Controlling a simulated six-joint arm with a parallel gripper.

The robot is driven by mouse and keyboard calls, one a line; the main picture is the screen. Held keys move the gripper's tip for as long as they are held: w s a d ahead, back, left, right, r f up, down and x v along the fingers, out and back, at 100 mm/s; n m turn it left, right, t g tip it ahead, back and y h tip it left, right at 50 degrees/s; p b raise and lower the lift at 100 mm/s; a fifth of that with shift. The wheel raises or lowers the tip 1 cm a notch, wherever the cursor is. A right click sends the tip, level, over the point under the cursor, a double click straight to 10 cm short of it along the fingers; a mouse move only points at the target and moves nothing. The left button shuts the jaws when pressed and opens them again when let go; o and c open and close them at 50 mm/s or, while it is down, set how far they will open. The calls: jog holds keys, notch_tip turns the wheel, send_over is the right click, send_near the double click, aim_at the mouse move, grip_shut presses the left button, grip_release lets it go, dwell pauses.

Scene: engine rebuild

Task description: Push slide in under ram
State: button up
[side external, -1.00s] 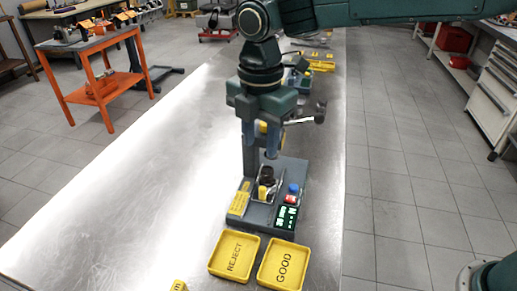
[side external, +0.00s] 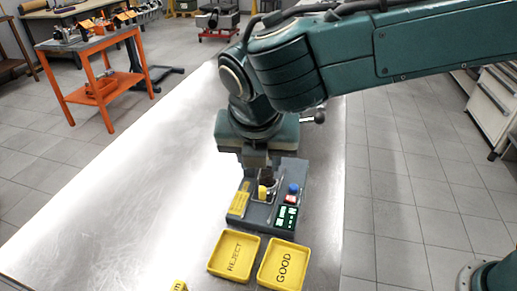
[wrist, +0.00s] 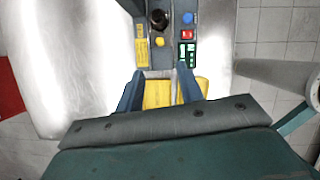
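The press fixture (side external: 262,212) stands on the bench with a grey base. On its front is the slide, with a yellow knob (side external: 263,192) and a black part (side external: 267,181) just behind the knob. In the wrist view the knob (wrist: 159,42) and black part (wrist: 158,18) are ahead of my fingertips. The ram is hidden behind my arm in the side view and out of the wrist view. My gripper (wrist: 160,78) is open and empty, its two fingers apart, over the fixture's front end. In the side view its fingers are mostly hidden.
A blue button (side external: 293,188) and a green display (side external: 286,217) are on the fixture's right side. A yellow REJECT tray (side external: 214,269) and a yellow GOOD tray (side external: 264,281) lie in front. A lever knob (side external: 319,117) sticks out behind. The bench left of the fixture is clear.

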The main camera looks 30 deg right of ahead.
aim_at(262, 189)
jog(key=shift+f, duration=0.1)
jog(key=x, duration=1.3)
jog(key=shift+f, duration=0.35)
grip_shut()
